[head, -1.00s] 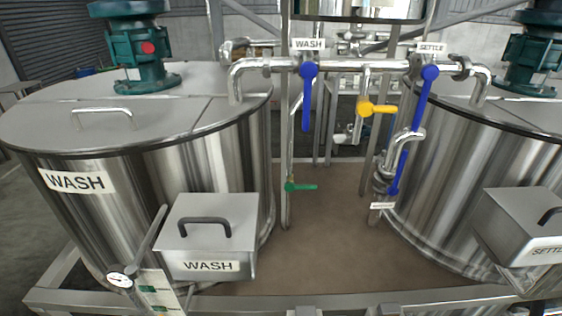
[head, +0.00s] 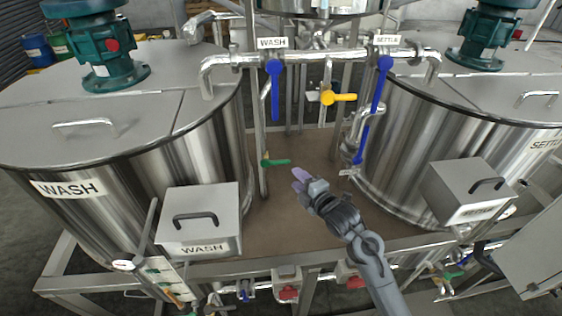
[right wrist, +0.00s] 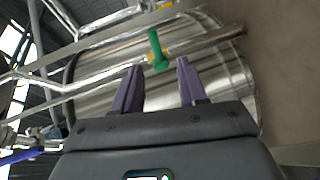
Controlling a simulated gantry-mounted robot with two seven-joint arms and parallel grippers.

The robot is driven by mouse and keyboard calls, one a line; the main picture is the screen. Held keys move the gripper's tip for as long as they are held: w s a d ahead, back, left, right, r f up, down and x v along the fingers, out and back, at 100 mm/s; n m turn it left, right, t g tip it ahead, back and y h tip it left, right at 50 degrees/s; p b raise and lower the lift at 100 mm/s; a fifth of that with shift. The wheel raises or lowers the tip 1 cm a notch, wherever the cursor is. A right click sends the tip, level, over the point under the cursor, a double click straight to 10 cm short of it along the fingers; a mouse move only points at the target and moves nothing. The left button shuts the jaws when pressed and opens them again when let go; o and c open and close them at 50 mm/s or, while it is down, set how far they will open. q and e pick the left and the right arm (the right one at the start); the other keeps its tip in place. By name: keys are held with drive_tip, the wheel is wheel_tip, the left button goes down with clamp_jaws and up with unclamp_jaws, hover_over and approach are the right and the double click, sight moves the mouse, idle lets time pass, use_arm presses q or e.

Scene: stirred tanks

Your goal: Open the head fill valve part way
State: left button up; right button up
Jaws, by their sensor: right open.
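A green lever (head: 276,162) sits low on the vertical pipe between the two tanks. It also shows in the right wrist view (right wrist: 157,50), just beyond and between my fingertips. A yellow lever (head: 338,98) and blue levers (head: 275,88) (head: 375,96) sit higher on the pipework. No readable label marks any of them as the head fill valve. My right gripper (head: 301,180) is open and empty, a little right of the green lever in the head view. Its purple fingers (right wrist: 160,82) are apart and point toward it. My left gripper is not in view.
The WASH tank (head: 120,170) stands left and the SETTLE tank (head: 440,130) right, each with a lidded box on its front. A brown deck (head: 290,215) lies between them. Overhead pipes (head: 320,56) cross the gap. A frame rail (head: 250,262) runs along the front.

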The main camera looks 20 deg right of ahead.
sight(283, 163)
drive_tip(key=shift+r+p+x, duration=0.15)
drive_tip(key=shift+p+x, duration=0.15)
drive_tip(key=shift+x, duration=2.45)
drive_tip(key=shift+r+p+x, duration=0.2)
drive_tip(key=shift+p+x, duration=0.05)
drive_tip(key=shift+x, duration=2.55)
clamp_jaws()
